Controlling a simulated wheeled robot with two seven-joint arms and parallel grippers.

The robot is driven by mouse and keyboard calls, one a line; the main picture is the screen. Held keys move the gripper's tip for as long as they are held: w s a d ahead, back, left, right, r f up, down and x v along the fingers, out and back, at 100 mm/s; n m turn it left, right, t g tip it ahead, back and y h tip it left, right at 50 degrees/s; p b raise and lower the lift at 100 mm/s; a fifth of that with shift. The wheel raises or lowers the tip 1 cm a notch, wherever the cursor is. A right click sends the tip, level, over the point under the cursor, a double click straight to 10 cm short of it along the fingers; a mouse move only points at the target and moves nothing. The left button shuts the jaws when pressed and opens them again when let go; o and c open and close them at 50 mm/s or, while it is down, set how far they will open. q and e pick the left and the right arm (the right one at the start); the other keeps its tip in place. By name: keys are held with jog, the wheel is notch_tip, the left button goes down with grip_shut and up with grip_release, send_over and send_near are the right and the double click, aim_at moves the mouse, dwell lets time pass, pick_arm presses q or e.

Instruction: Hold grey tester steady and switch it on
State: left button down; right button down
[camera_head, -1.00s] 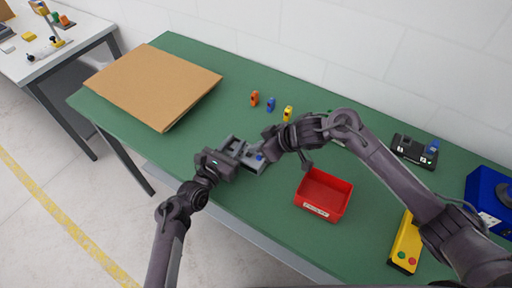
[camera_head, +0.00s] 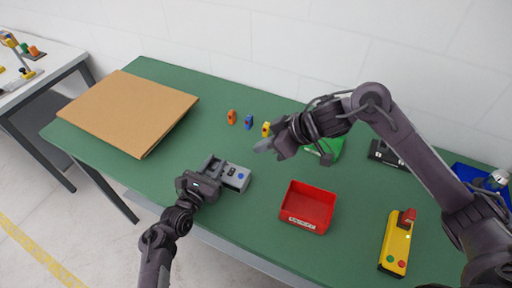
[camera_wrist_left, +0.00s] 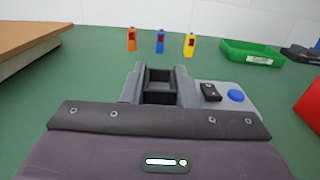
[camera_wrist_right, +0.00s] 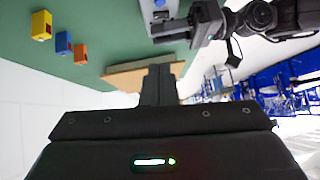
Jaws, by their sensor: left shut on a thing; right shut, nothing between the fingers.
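The grey tester (camera_head: 236,178) stands on the green table, with a black switch (camera_wrist_left: 210,92) and a round blue button (camera_wrist_left: 236,96) on its top. It also shows at the top of the right wrist view (camera_wrist_right: 160,10). My left gripper (camera_head: 213,168) is shut on the tester's left part; in the left wrist view its fingers (camera_wrist_left: 158,85) are around it. My right gripper (camera_head: 262,147) is shut and empty, apart from the tester and above the table behind it. Its closed fingers show in the right wrist view (camera_wrist_right: 158,85). I cannot tell the switch's position.
Orange (camera_head: 232,117), blue (camera_head: 248,122) and yellow (camera_head: 266,129) small blocks stand behind the tester. A red bin (camera_head: 307,207) is to its right, a green bin (camera_head: 330,147) behind. A cardboard sheet (camera_head: 125,110) lies left. A yellow control box (camera_head: 397,245) is far right.

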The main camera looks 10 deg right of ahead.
jog(key=shift+s, duration=0.1)
jog(key=shift+s+a+r, duration=0.25)
jog(key=shift+s+a, duration=0.2)
jog(key=shift+s, duration=0.1)
send_over(231, 172)
jog(key=d, duration=0.1)
jog(key=f, duration=0.4)
jog(key=s+f, duration=0.1)
jog(key=f, duration=0.2)
jog(key=shift+d+f, duration=0.1)
jog(key=shift+d, duration=0.05)
notch_tip(231, 172, down, 3)
jog(key=shift+s+r, duration=0.1)
jog(key=shift+r, duration=0.1)
jog(key=shift+s+f, duration=0.1)
jog(key=shift+f, duration=0.55)
